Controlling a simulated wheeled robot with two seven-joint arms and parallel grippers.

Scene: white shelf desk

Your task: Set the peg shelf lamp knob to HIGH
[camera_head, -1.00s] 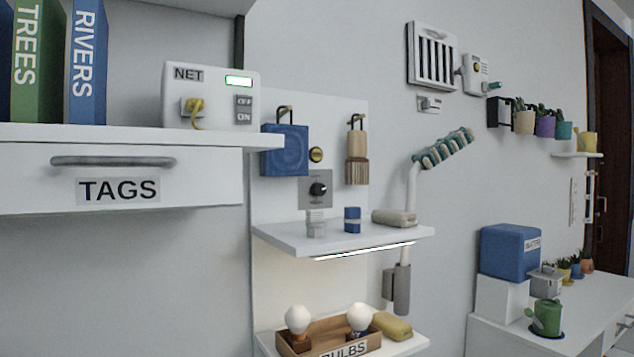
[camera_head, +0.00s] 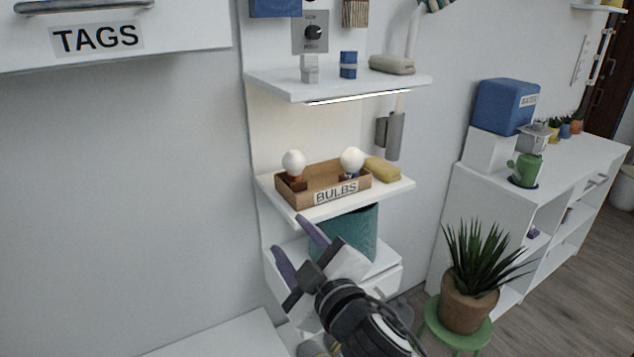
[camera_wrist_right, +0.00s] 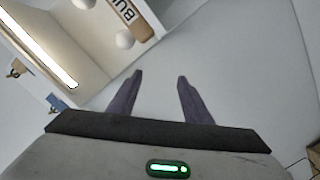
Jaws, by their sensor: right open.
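The lamp knob (camera_head: 313,32) is a small black dial on a grey plate (camera_head: 299,40) fixed to the peg panel above the upper shelf (camera_head: 290,88). The plate's lettering and the dial's setting are too small to read surely. The lamp strip (camera_head: 357,97) under that shelf's front edge glows white; it also shows in the right wrist view (camera_wrist_right: 42,48). My right gripper (camera_head: 289,235) is open and empty, in front of and below the bulb shelf, well below the knob. Its two purple fingers (camera_wrist_right: 159,82) stand apart in the wrist view. My left gripper is out of view.
On the upper shelf, a grey item (camera_head: 310,68), a blue item (camera_head: 348,65) and a beige case (camera_head: 392,64) stand below the knob plate. The lower shelf (camera_head: 395,190) holds the BULBS tray (camera_head: 300,200) and a yellow object (camera_head: 382,169). A teal bin (camera_head: 365,235) is beneath.

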